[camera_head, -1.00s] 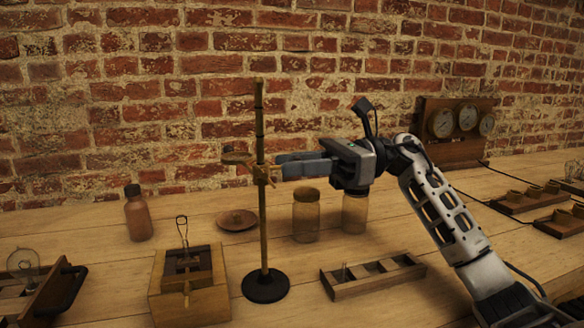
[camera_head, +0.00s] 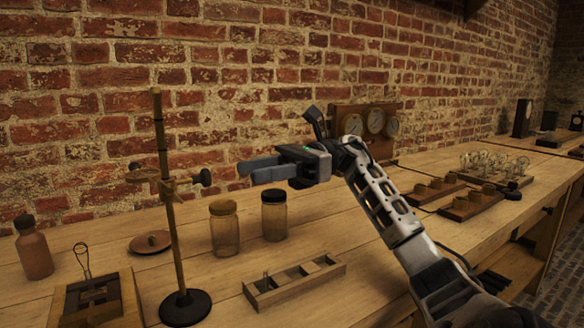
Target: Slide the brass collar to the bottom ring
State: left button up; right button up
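The brass collar (camera_head: 169,187) sits around the upright rod (camera_head: 174,235) of a stand, roughly halfway up. A dark knob (camera_head: 205,177) sticks out on its right and a small ring-shaped holder (camera_head: 142,174) on its left. A dark band (camera_head: 161,151) shows on the rod above the collar; I cannot make out a ring below it. The rod stands upright in a round black base (camera_head: 185,308). My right gripper (camera_head: 246,171) is to the right of the knob, apart from it, with its two fingers parted and nothing between them. My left gripper is not in view.
Two glass jars (camera_head: 225,232) (camera_head: 274,218) stand right of the rod. A compartment tray (camera_head: 294,284) lies in front of them. A round dish (camera_head: 150,242), a brown bottle (camera_head: 34,250) and a wooden box (camera_head: 98,300) are on the left. A gauge panel (camera_head: 385,122) stands behind my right arm.

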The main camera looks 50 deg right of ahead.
jog(key=v, duration=0.7)
dwell(0.4)
